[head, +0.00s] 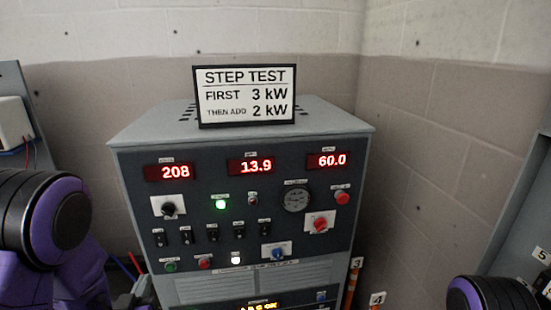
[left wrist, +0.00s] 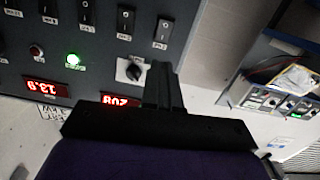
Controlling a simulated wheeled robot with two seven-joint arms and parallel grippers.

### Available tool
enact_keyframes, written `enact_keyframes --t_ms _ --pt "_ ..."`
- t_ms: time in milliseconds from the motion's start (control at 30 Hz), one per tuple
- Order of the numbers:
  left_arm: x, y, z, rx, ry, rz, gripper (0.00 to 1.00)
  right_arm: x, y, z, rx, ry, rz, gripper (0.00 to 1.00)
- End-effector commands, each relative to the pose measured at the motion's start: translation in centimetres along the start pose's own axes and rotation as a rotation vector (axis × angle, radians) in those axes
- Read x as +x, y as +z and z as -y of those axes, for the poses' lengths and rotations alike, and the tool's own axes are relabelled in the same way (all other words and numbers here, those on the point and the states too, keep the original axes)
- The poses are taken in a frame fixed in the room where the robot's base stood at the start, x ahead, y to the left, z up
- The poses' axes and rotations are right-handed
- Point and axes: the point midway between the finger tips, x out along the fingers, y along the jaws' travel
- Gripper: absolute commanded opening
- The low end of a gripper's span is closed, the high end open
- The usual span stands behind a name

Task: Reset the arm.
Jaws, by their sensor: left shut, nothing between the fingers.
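My left gripper (left wrist: 160,75) shows in the left wrist view with its dark fingers together and nothing between them. In that picture the fingertips overlap the panel edge beside a black rotary knob (left wrist: 130,70); I cannot tell whether they touch it. In the head view my left arm comes in at the left side, with its purple and black links in front of the wall; its fingertips are not clear there. My right gripper is not in view; only a purple and black part of my right arm shows at the bottom right.
A grey control cabinet (head: 135,142) stands in the middle, with red displays reading 208, 13.9 and 60.0, a lit green lamp (head: 220,204), switches and red knobs. A STEP TEST sign (head: 245,97) stands on top. Grey panels flank it; numbered orange posts stand at its right.

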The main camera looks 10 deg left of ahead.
Motion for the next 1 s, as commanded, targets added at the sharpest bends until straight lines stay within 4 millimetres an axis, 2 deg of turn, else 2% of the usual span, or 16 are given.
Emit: enact_keyframes --t_ms 67,100,167,200,267,300,400,500,600,1000 --pt "-0.9 5.0 0.0 -0.060 -0.044 0.193 0.00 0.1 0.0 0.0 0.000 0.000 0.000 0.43" --pt "-2.2 8.5 0.2 -0.086 -0.082 0.314 0.00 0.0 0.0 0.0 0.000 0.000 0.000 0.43" --pt "-4.9 13.5 0.7 -0.114 -0.142 0.486 0.00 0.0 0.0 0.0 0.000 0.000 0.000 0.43" --pt "-7.0 16.5 1.0 -0.124 -0.184 0.593 0.00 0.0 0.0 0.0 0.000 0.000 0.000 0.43" --pt "-10.6 20.5 1.5 -0.134 -0.245 0.740 0.00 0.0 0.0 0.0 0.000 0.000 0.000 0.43" --pt "-13.1 22.7 1.9 -0.133 -0.282 0.824 0.00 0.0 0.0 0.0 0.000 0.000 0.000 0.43" --pt "-18.6 26.6 2.7 -0.105 -0.345 0.983 0.00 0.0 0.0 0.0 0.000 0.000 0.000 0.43" --pt "-22.1 28.5 3.2 -0.081 -0.362 1.067 0.00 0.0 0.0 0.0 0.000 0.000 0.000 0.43" --pt "-23.5 29.1 3.6 -0.067 -0.371 1.098 0.00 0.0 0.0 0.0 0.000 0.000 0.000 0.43" --pt "-23.5 29.1 3.7 -0.065 -0.369 1.098 0.00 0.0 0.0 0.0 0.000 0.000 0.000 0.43"
